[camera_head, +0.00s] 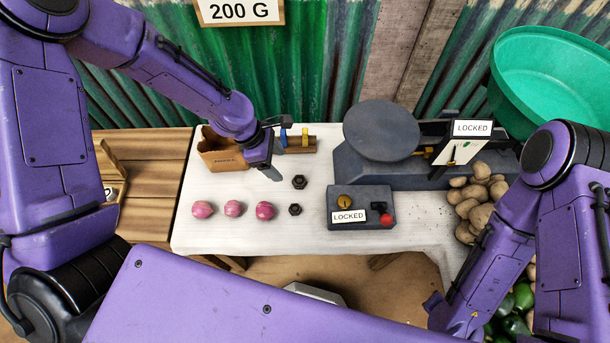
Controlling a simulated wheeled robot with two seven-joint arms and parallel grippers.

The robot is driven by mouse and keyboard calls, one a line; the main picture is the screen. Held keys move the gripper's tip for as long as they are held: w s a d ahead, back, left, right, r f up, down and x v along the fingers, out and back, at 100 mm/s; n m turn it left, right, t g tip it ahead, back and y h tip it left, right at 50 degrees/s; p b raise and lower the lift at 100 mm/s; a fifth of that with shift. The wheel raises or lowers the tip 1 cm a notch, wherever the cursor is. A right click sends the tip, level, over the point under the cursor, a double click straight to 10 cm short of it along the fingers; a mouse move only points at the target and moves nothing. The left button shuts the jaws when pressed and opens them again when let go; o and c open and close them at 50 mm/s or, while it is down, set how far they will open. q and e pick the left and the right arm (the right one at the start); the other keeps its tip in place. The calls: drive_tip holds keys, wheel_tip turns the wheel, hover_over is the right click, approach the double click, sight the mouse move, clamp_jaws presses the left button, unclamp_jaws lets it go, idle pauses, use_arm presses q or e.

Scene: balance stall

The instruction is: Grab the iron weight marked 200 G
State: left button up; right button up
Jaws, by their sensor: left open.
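Two small dark hexagonal iron weights lie on the white tabletop: a larger one (299,182) and a smaller one (295,209) just in front of it. Any marks on them are too small to read. My left gripper (275,166) is open and empty. It points down over the table, behind and to the left of the larger weight and apart from it. A sign reading 200 G (238,11) hangs on the wall at the back. My right arm is folded at the right; its gripper fingers do not show.
Three pink onions (233,208) lie left of the weights. A cardboard box (222,152) and a wooden block (300,145) stand behind. The scale (382,131), marked LOCKED, and a dark control box (362,206) stand right. Potatoes (478,197) and a green basin (555,75) are further right.

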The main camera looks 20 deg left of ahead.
sight(299, 180)
use_arm(q)
drive_tip(key=x, duration=0.7)
drive_tip(key=w+d+p+x, duration=0.1)
drive_tip(key=x, duration=0.3)
drive_tip(key=shift+r, duration=0.25)
drive_tip(key=shift+w+f, duration=0.1)
drive_tip(key=shift+f, duration=0.25)
drive_tip(key=c, duration=1.3)
use_arm(e)
drive_tip(key=shift+w+a+r, duration=0.1)
drive_tip(key=shift+w+r, duration=0.1)
